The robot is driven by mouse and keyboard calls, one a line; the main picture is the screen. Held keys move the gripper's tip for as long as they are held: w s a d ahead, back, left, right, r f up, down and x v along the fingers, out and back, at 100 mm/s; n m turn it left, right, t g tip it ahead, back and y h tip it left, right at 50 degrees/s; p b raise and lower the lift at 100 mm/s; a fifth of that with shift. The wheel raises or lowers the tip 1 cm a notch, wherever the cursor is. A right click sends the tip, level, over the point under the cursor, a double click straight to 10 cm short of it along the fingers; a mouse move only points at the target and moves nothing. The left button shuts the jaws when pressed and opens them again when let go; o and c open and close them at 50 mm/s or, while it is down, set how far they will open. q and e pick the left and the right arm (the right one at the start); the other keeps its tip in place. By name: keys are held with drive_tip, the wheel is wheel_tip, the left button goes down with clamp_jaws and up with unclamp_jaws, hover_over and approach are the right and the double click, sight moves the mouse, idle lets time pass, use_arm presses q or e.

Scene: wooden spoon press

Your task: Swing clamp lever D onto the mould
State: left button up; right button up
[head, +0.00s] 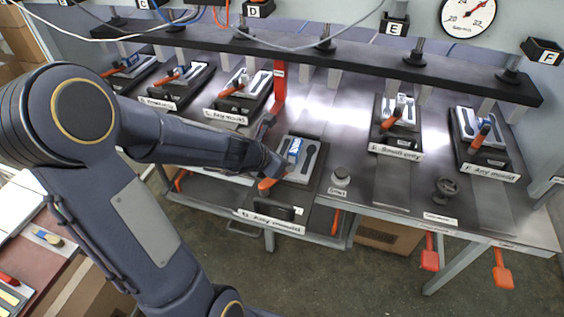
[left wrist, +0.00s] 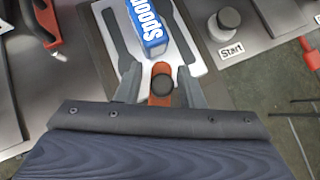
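The pale mould (head: 310,158) of station D, with dark spoon-shaped recesses, lies on its dark base at the front middle; it also shows in the left wrist view (left wrist: 185,58). A blue and white clamp block (head: 293,151) with lettering shows over the mould (left wrist: 149,25). Orange clamp lever D (head: 266,184) is at the mould's near left side. Its dark round knob (left wrist: 162,85) shows in the left wrist view. My left gripper (left wrist: 160,84) has its grey fingers apart, one on each side of the lever, with small gaps visible. My right gripper is out of view.
Similar stations stand left and right, including E (head: 398,125) and F (head: 483,140). A Start button (head: 340,177) is right of D. A red post (head: 279,88) stands behind D, under the long dark beam (head: 350,62). Bare metal table lies between stations.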

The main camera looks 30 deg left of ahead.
sight(266, 182)
use_arm(q)
drive_tip(key=shift+o, duration=0.6)
drive_tip(key=p+v, duration=0.4)
drive_tip(key=v, duration=0.2)
drive_tip(key=shift+r, duration=0.3)
drive_tip(key=shift+s+a+r, duration=0.15)
drive_tip(key=shift+s+r, duration=0.25)
drive_tip(key=shift+s, duration=0.3)
